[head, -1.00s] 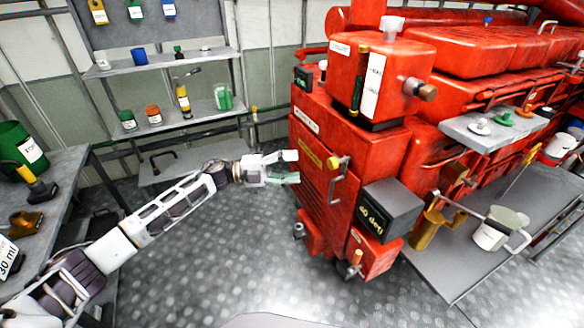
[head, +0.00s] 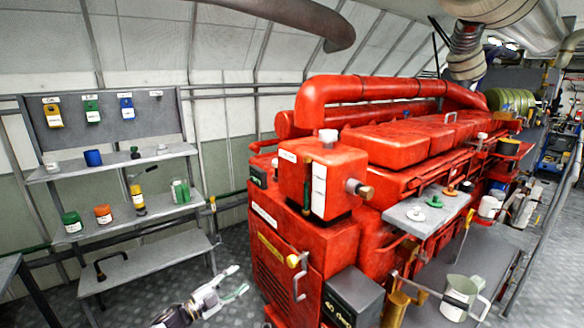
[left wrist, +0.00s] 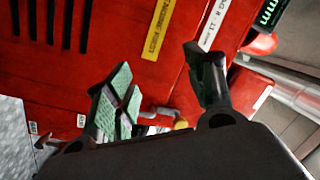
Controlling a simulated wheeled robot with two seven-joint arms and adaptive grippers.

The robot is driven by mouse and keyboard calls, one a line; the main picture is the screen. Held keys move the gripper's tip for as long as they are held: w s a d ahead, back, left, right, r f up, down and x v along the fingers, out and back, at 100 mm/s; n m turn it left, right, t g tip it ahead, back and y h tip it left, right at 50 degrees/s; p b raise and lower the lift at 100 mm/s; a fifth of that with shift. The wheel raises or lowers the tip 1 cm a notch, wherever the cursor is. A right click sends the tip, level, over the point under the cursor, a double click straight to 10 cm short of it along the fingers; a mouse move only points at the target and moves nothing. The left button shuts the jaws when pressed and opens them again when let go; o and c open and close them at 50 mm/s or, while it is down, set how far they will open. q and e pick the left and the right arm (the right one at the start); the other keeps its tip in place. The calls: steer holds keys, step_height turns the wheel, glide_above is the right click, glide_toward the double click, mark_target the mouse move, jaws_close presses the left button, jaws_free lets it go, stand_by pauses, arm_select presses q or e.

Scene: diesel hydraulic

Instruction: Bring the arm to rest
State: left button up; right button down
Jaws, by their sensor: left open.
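My left gripper (head: 236,281) is at the bottom of the head view, left of the red engine's end panel. Its two fingers are apart and nothing is between them. In the left wrist view the green-padded fingers (left wrist: 160,88) are open and empty, with the red panel (left wrist: 110,60) behind them. Whether they touch the panel cannot be told, but no contact shows. Only the wrist end of my left arm (head: 180,316) shows in the head view; the rest is out of frame. My right gripper is in neither view.
The red engine (head: 290,250) stands to the right, with a valve handle (head: 298,275) and a dark box (head: 352,297) at its end. A grey shelf rack (head: 120,164) with pots stands left. A low table (head: 440,316) with a jug (head: 461,294) is at right.

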arm_select(q)
steer(key=s+a+f+n+y+p, duration=0.3)
steer(key=a+f+n+y, duration=0.1)
steer(key=f, duration=0.5)
steer(key=s+a+f+n+y+p, duration=0.25)
steer(key=f+n+y, duration=0.2)
steer(key=f, duration=0.35)
steer(key=s+a+f+n+g+y+p, duration=0.3)
steer(key=s+a+f+n+p, duration=0.1)
steer(key=s+f, duration=0.95)
steer(key=s+d+f+n+g+p, duration=0.1)
steer(key=s+f+g+p, duration=0.1)
steer(key=s, duration=1.2)
steer(key=s+d+f+n+g+y+p, duration=0.1)
steer(key=s+f+g, duration=0.3)
steer(key=s, duration=1)
steer(key=s+d+f+n+g+p, duration=0.1)
steer(key=s+f+n+g+p, duration=0.2)
steer(key=s, duration=1.1)
step_height(320, 180, down, 2)
steer(key=shift+s+f+y, duration=0.15)
steer(key=shift+s+y, duration=0.1)
steer(key=shift+y, duration=0.1)
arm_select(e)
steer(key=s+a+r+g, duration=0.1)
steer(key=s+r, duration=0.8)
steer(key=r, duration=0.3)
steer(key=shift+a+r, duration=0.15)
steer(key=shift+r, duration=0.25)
